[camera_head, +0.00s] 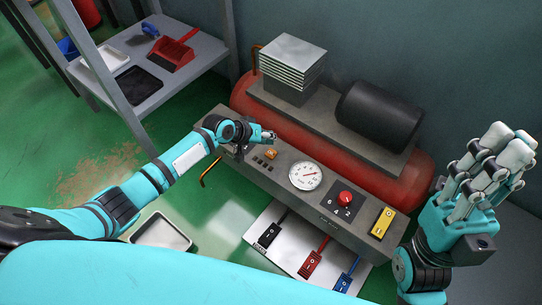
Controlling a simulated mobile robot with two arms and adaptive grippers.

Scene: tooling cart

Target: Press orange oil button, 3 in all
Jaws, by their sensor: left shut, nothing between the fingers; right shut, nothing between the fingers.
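A small orange button (271,154) sits at the left part of the grey control panel (322,211) on the front of a red compressor. My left gripper (268,136) is shut and empty. It appears just above and behind the orange button in the head view; I cannot tell whether it touches the panel. The button stays visible. My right gripper (494,165) is shut and empty, raised at the right, away from the button.
The panel also carries a round gauge (306,176), a red knob (345,198), and a yellow switch (382,222). Black, red and blue handled switches sit below it. A black cylinder (380,115) and finned block (291,65) stand behind. A shelf (190,62) is upper left.

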